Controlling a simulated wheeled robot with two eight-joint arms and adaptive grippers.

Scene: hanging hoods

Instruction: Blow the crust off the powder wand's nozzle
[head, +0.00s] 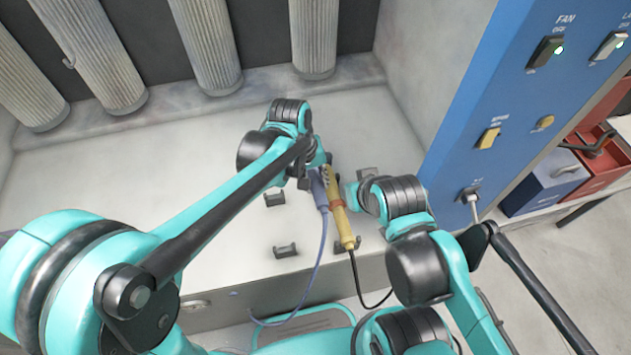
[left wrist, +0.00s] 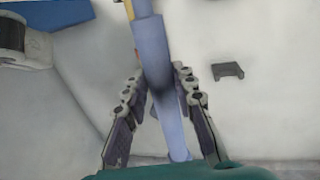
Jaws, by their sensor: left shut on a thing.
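My left gripper (head: 316,180) is shut on a blue-grey air tool (head: 321,197). In the left wrist view the same tool (left wrist: 160,65) runs between the two fingers (left wrist: 158,100). A blue hose hangs from its lower end. The yellow powder wand (head: 341,219), with a reddish-brown band and a black cable, lies just right of the tool. A bit of yellow shows at the top of the left wrist view. My right gripper (head: 354,192) is beside the wand, its fingers mostly hidden, so its hold is unclear. The nozzle's crust cannot be made out.
Empty dark cradles (head: 285,250) stand on the pale booth floor (head: 200,170). Several pleated filters (head: 206,45) hang at the back. A blue control panel (head: 500,110) with switches stands on the right, with red and blue boxes (head: 548,184) beyond it.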

